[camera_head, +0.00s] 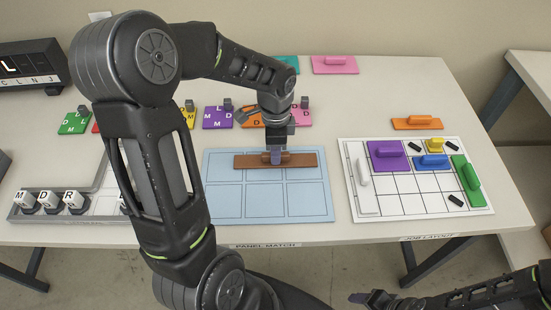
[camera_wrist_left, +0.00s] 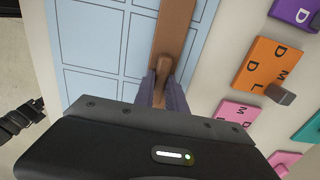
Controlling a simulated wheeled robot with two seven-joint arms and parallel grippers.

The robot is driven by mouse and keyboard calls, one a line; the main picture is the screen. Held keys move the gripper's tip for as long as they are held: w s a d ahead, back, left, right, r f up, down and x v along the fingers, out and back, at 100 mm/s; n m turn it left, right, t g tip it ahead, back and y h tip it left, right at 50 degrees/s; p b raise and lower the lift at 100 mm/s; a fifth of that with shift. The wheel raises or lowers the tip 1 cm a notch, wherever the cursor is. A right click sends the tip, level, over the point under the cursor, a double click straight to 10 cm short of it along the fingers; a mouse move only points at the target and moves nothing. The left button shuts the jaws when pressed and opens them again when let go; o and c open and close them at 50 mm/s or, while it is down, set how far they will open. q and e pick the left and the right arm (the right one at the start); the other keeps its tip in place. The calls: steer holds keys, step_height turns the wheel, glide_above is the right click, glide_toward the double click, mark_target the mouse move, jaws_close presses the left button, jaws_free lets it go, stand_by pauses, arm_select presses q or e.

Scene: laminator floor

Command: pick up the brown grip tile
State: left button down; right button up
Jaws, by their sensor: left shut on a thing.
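The brown grip tile (camera_head: 302,160) is a long flat bar with a raised grip, over the upper row of the light blue panel mat (camera_head: 233,205) in the head view. My left gripper (camera_head: 276,156) reaches down from above and is shut on the tile's grip. In the left wrist view the brown grip tile (camera_wrist_left: 174,32) runs up from between the fingers of my left gripper (camera_wrist_left: 161,88). I cannot tell whether the tile touches the mat. My right gripper (camera_head: 368,298) is low at the bottom right, clear of the table; its fingers are too small to read.
A white gridded board (camera_head: 410,205) with purple, blue, yellow, green and white tiles lies to the right. An orange grip tile (camera_head: 417,123) and a pink one (camera_head: 335,65) lie behind. Lettered tiles (camera_head: 218,117) line the back. A grey tray (camera_head: 35,213) is at left.

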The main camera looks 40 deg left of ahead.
arm_select(q)
steer(key=shift+r, duration=0.15)
stand_by(0.8)
step_height(320, 180, up, 10)
stand_by(0.3)
steer(key=shift+f+b, duration=0.3)
steer(key=shift+b, duration=0.1)
